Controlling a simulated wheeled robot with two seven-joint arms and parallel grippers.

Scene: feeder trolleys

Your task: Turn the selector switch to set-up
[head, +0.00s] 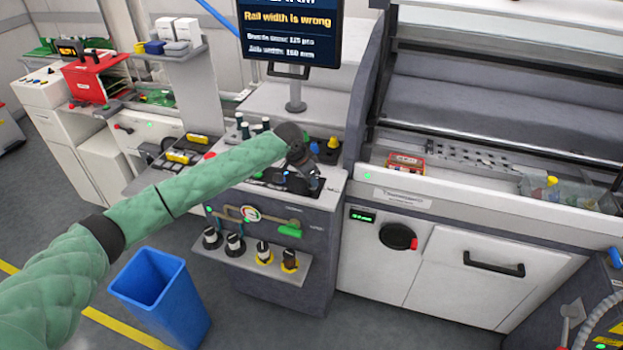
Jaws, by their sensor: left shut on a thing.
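My left arm reaches in from the left, and my left gripper (305,182) is down at the top panel of the grey console (325,200). Its dark fingers are shut on a small part of the panel, which I take to be the selector switch; gripper and wrist hide it, so its pointer and setting cannot be read. The screen (290,30) above the console says "Rail width is wrong", with smaller lines below. My right gripper is not in view.
A shelf with several knobs (264,253) juts out below the panel. A blue bin (160,295) stands on the floor. A black and red rotary knob (398,237) is on the white cabinet.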

